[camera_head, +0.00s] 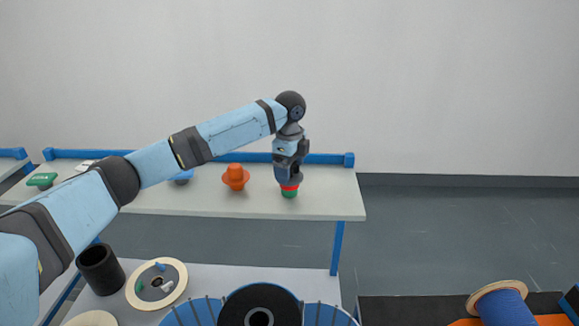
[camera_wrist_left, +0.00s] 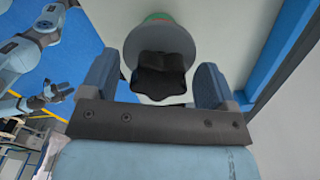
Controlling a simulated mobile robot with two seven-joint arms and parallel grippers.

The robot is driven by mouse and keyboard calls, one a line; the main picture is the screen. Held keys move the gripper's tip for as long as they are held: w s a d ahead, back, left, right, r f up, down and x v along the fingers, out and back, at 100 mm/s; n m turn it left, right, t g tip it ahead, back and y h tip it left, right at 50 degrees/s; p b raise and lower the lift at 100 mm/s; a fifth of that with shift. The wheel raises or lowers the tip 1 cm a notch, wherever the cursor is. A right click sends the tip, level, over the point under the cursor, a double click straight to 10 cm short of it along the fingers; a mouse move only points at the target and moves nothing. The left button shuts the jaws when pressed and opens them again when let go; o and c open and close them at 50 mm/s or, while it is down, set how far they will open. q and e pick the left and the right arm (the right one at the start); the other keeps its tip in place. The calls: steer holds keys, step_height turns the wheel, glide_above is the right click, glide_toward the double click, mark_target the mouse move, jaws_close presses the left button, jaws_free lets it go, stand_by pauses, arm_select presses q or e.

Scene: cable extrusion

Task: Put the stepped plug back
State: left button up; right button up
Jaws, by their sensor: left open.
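My left gripper (camera_head: 289,181) is open, pointing down just over a plug with a red band and green lower part (camera_head: 289,193) on the back shelf. In the left wrist view, a black lobed knob (camera_wrist_left: 160,75) on a grey disc with a green rim lies between the open fingers (camera_wrist_left: 155,85), with gaps at both sides. I cannot tell for sure which one is the stepped plug. A light-blue arm with a gripper (camera_wrist_left: 58,91), likely my right, shows at the left wrist view's edge; its jaws are unclear.
The white shelf (camera_head: 340,200) also bears a blue piece (camera_head: 182,177) and a green piece (camera_head: 41,180). A blue rail (camera_head: 330,158) runs along its back. Below are a black cylinder (camera_head: 100,268) and a cream-rimmed disc (camera_head: 133,291). A blue spool (camera_head: 505,307) lies lower right.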

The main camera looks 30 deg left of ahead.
arm_select(q)
step_height(320, 180, up, 12)
steer(key=b, duration=0.3)
steer(key=shift+r, duration=0.15)
stand_by(0.4)
